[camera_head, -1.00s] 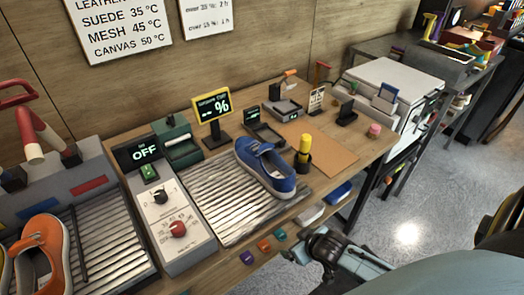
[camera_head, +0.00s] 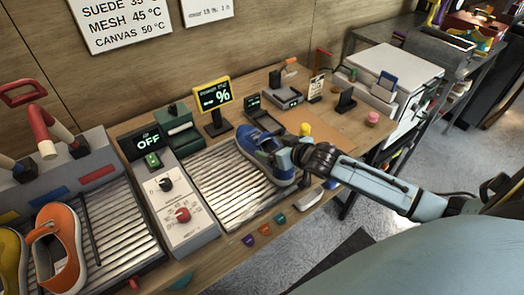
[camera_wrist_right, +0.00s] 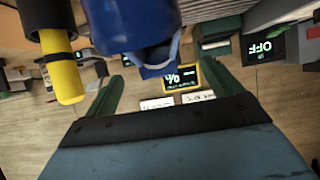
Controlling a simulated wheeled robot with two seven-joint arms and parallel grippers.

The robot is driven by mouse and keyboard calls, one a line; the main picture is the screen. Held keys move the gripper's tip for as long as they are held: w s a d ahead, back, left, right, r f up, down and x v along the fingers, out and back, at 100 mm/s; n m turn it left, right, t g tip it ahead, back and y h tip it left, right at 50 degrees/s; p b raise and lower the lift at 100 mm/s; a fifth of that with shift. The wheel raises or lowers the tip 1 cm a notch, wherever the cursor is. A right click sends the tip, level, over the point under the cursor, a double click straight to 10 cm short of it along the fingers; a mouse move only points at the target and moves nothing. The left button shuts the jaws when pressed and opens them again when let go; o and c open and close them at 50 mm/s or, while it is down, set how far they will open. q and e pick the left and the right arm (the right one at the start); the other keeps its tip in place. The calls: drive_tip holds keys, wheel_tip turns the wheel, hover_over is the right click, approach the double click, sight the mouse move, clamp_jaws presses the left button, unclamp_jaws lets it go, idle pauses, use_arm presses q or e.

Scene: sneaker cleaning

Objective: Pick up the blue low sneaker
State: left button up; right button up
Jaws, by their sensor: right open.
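The blue low sneaker (camera_head: 253,142) rests on the ribbed metal plate (camera_head: 215,205) in the head view. My right gripper (camera_head: 283,157) is at the sneaker's right side and hides part of it. In the right wrist view the sneaker (camera_wrist_right: 140,22) appears between the two green fingers of my right gripper (camera_wrist_right: 162,85), which are spread apart. I cannot tell whether they touch it. My left gripper is not in view.
A yellow-topped black bottle (camera_head: 305,129) stands close behind my right gripper; it also shows in the right wrist view (camera_wrist_right: 62,65). A yellow-framed display (camera_head: 213,97) stands behind the plate.

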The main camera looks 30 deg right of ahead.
sight(266, 144)
drive_tip(key=shift+d+f+x, duration=0.1)
drive_tip(key=shift+x, duration=1.6)
drive_tip(key=shift+d+f+x, duration=0.15)
drive_tip(key=shift+x, duration=1.6)
drive_tip(key=shift+s, duration=0.1)
drive_tip(key=c, duration=1.7)
